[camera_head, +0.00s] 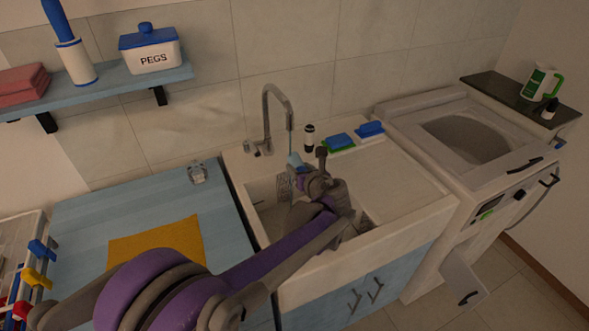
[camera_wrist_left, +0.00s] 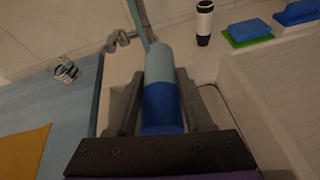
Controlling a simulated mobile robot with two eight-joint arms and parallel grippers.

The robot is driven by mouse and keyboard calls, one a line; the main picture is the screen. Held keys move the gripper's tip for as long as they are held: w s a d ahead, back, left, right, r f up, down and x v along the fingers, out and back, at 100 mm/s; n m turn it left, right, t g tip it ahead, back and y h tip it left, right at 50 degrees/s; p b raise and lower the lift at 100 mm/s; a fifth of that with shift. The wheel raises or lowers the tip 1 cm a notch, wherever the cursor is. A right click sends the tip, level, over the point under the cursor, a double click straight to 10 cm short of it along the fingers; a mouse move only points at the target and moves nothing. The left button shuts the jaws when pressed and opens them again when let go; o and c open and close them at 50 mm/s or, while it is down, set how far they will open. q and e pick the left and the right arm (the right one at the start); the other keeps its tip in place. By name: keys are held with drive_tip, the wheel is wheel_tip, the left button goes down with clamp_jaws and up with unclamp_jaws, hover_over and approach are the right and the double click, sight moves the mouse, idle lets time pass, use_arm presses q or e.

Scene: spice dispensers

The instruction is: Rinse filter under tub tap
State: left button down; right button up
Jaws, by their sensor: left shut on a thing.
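My left gripper (camera_head: 298,172) is over the tub (camera_head: 262,192), below the spout of the tap (camera_head: 268,105). It is shut on a cylinder, seemingly the filter (camera_wrist_left: 160,88), pale teal above and dark blue below, standing nearly upright between the fingers in the wrist view. Its pale blue top (camera_head: 294,160) shows just under the spout in the head view. A thin teal streak, which looks like running water, comes down from above onto it. My arm hides part of the tub. My right gripper is not in view.
A blue counter (camera_head: 85,215) with a yellow cloth (camera_head: 155,245) and a small glass (camera_head: 197,172) is left of the tub. A washing machine (camera_head: 425,165) is at right.

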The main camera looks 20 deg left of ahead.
use_arm(q)
drive_tip(key=s+d, duration=0.3)
drive_tip(key=s, duration=0.4)
drive_tip(key=shift+d, duration=0.4)
idle(1.2)
drive_tip(key=s+d+r+p, duration=0.2)
drive_tip(key=s+r, duration=0.2)
drive_tip(key=shift+s+d, duration=0.15)
drive_tip(key=shift+d, duration=0.05)
idle(0.6)
